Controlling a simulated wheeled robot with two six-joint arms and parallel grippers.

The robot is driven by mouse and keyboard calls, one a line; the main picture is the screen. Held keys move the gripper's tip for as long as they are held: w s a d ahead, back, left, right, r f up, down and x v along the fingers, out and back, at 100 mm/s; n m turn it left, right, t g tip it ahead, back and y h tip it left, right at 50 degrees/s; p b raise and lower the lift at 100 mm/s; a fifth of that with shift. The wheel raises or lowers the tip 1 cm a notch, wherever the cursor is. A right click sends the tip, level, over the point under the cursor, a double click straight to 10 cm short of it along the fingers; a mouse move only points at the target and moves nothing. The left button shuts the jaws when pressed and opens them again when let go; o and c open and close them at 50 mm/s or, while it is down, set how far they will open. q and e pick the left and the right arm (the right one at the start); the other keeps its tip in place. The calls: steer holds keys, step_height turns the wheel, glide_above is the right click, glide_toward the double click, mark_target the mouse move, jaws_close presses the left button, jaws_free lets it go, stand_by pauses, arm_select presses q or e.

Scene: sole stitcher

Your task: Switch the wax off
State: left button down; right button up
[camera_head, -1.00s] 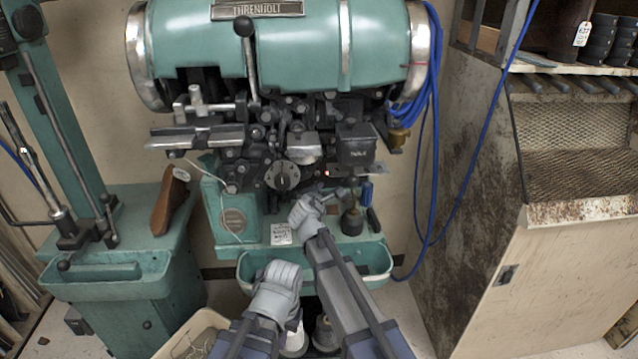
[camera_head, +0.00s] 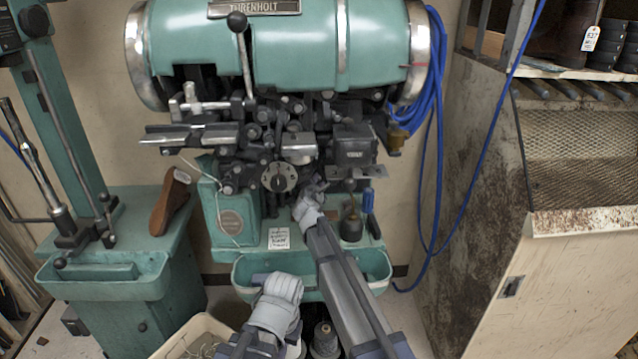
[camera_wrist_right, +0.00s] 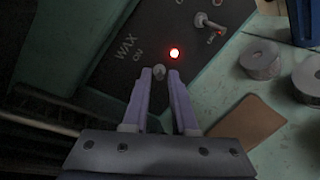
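The sole stitcher (camera_head: 280,45) is a green machine with a dark mechanism. In the right wrist view its dark panel (camera_wrist_right: 105,75) is marked "WAX" and "ON". A red lamp (camera_wrist_right: 174,53) glows there. A small round-tipped switch (camera_wrist_right: 159,71) sits below the lamp, between the tips of my right gripper (camera_wrist_right: 161,76), which are apart; contact cannot be told. My right gripper also shows in the head view (camera_head: 314,188), in front of the mechanism, and hides the lamp. My left gripper (camera_head: 262,279) is low, before the green tray; its fingers are unclear.
A second toggle lever (camera_wrist_right: 208,22) is on the same panel, up and right of the lamp. A dark pot (camera_head: 351,226) and a blue-handled tool (camera_head: 368,200) stand right of my right gripper. A dial (camera_head: 279,177) is to its left.

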steer(key=x, duration=0.2)
steer(key=shift+w+f, duration=0.1)
steer(key=shift+w, duration=0.15)
jaws_close()
steer(key=shift+s, duration=0.1)
